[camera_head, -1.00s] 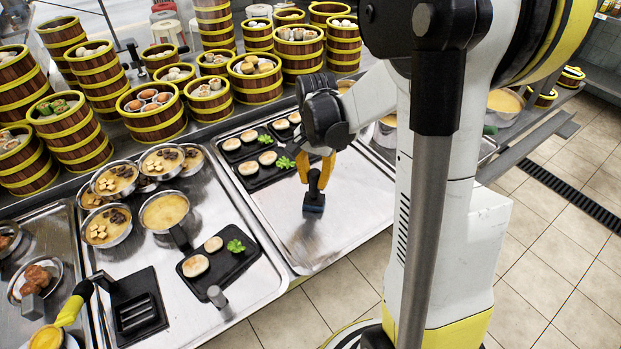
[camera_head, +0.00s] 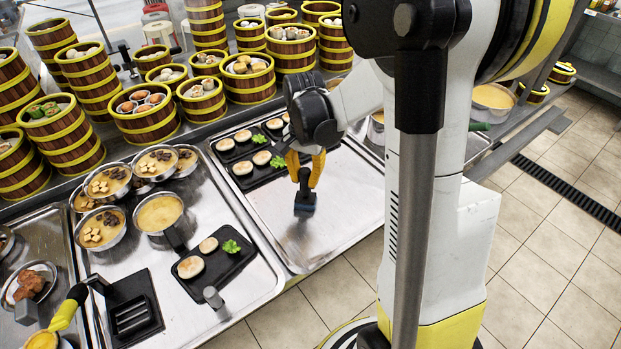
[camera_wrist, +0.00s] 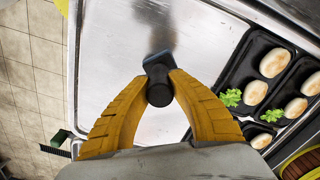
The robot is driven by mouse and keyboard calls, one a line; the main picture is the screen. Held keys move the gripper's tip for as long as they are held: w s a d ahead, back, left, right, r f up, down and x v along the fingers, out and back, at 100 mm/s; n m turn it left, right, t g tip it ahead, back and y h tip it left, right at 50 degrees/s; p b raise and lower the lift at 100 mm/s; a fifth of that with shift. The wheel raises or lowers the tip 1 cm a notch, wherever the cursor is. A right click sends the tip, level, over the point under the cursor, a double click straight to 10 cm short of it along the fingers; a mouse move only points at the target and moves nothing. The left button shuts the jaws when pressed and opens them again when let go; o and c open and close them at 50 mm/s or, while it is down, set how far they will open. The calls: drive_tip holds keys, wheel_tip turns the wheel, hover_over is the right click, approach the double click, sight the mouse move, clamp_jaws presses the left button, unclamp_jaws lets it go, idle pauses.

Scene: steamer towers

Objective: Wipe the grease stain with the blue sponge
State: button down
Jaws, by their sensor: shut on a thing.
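My gripper (camera_head: 304,172) points down over the right metal tray (camera_head: 350,195), its yellow fingers shut on the dark handle of the blue sponge (camera_head: 304,209). In the wrist view my gripper (camera_wrist: 158,88) clasps the round handle top, and the blue edge of the sponge (camera_wrist: 157,58) shows beyond it. The grease stain (camera_head: 298,240) is a dark, blurred smear on the tray, just nearer the camera than the sponge. It also shows in the wrist view (camera_wrist: 158,28), right beyond the sponge. I cannot tell whether the sponge touches the tray.
Black plates with buns and green garnish (camera_head: 262,168) lie at the tray's far left. Another black plate (camera_head: 240,262) lies on the left tray with metal bowls (camera_head: 160,213). Steamer towers (camera_head: 145,110) stand behind. The right tray's near and right parts are bare.

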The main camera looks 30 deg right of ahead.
idle(0.4)
drive_tip(key=shift+s+d+r, duration=0.1)
drive_tip(key=shift+s+d, duration=0.65)
drive_tip(key=shift+d, duration=0.05)
drive_tip(key=shift+w+a, duration=0.75)
drive_tip(key=shift+a, duration=0.15)
drive_tip(key=shift+s+d, duration=0.1)
